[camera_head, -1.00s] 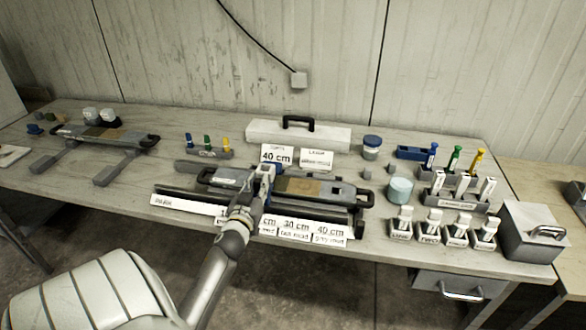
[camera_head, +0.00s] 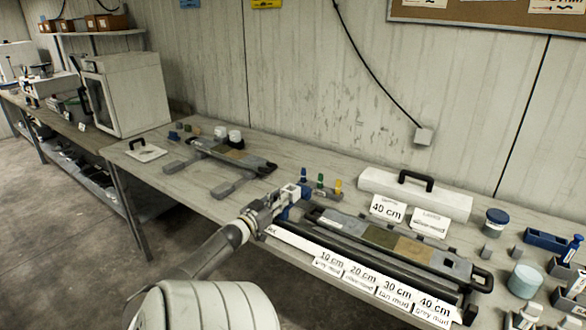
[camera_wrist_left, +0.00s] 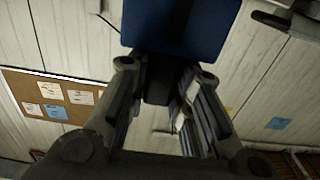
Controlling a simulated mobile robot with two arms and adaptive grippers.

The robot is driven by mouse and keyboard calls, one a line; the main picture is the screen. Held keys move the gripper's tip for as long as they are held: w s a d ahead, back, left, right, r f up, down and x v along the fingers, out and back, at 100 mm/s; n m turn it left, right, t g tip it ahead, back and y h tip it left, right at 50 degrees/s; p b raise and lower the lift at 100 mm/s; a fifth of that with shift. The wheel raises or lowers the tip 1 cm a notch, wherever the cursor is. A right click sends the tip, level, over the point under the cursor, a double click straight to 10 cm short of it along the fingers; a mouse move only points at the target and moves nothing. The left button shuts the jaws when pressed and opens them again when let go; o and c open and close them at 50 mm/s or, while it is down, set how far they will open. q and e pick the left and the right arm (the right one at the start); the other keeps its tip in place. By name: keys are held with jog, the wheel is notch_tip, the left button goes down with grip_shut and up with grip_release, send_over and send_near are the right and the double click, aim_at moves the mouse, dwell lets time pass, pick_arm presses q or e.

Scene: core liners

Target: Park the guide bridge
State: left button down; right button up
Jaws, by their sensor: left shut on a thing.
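My left gripper (camera_head: 291,194) is at the left end of the core rig, by the white park label (camera_head: 272,230), which my arm partly covers. It is shut on a small blue part (camera_head: 284,211), which I take to be the guide bridge; fingers hide much of it. In the left wrist view a blue block (camera_wrist_left: 180,28) fills the top centre, between and beyond the fingers (camera_wrist_left: 165,100). The rig (camera_head: 385,238) has a grey tray with brown and tan sections and dark rails. My right gripper is not in view.
Labels for 10 to 40 cm (camera_head: 385,288) line the rig's front. A white case (camera_head: 415,195) with a black handle stands behind it.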

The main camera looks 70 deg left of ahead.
pick_arm(q)
jog(key=shift+s+a+r, duration=0.1)
jog(key=shift+s+a, duration=0.3)
jog(key=shift+a, duration=0.35)
jog(key=c, duration=1.6)
grip_release()
jog(key=o, duration=0.3)
jog(key=shift+s+a, duration=0.1)
jog(key=shift+a, duration=0.05)
jog(key=shift+s+d+f, duration=0.2)
jog(key=shift+s+d, duration=0.2)
jog(key=v, duration=1.1)
jog(key=shift+s+a+r, duration=0.1)
jog(key=shift+a, duration=0.1)
